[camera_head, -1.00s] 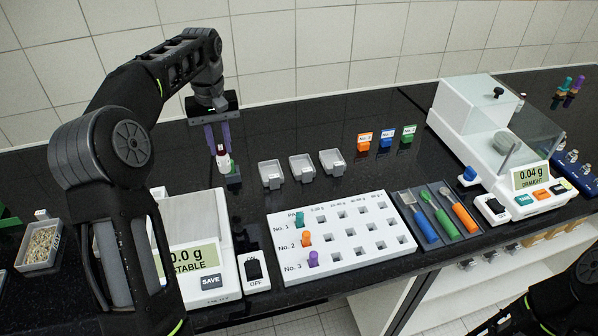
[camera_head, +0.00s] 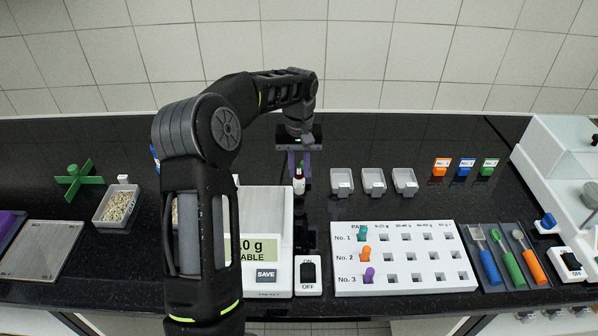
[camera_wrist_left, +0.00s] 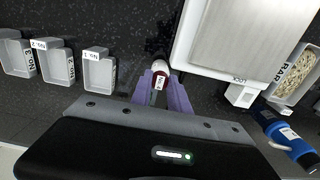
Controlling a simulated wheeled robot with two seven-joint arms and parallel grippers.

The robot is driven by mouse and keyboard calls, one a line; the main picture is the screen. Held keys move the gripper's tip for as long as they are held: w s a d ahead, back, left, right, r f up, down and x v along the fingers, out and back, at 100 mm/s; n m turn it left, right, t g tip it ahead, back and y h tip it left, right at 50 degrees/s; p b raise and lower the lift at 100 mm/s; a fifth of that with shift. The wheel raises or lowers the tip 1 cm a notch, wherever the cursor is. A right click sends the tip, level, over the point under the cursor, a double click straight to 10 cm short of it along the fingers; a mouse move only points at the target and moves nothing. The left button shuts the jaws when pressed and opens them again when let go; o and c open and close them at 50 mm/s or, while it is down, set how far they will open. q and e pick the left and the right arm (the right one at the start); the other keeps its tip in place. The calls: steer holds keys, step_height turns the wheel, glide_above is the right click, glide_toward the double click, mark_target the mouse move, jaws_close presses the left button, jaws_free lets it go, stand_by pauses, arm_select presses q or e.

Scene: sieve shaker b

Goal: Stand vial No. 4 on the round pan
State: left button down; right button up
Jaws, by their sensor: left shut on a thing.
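My left gripper (camera_head: 299,170) is shut on a small vial (camera_head: 299,184) with a dark red body and a white label. The vial also shows between the purple fingers in the left wrist view (camera_wrist_left: 160,75); I cannot read its number surely. The gripper is behind the right back edge of the square-pan balance (camera_head: 280,283), left of the grey trays. The round pan (camera_head: 590,194) sits in the glass-sided balance (camera_head: 553,160) at the far right, cut by the picture edge and far from the vial. My right gripper is out of view.
Three grey trays (camera_head: 375,181) stand right of the vial. A white rack (camera_head: 400,282) with coloured plugs, a tool tray (camera_head: 508,285) and coloured tags (camera_head: 465,166) lie between the gripper and the round-pan balance. A dish of grains (camera_head: 118,206) and a green cross (camera_head: 73,180) stand left.

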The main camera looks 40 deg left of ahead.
arm_select(q)
steer(key=shift+f, duration=0.95)
steer(key=shift+f, duration=0.2)
steer(key=c, duration=1.3)
jaws_free()
steer(key=shift+o, duration=0.2)
steer(key=shift+r, duration=0.1)
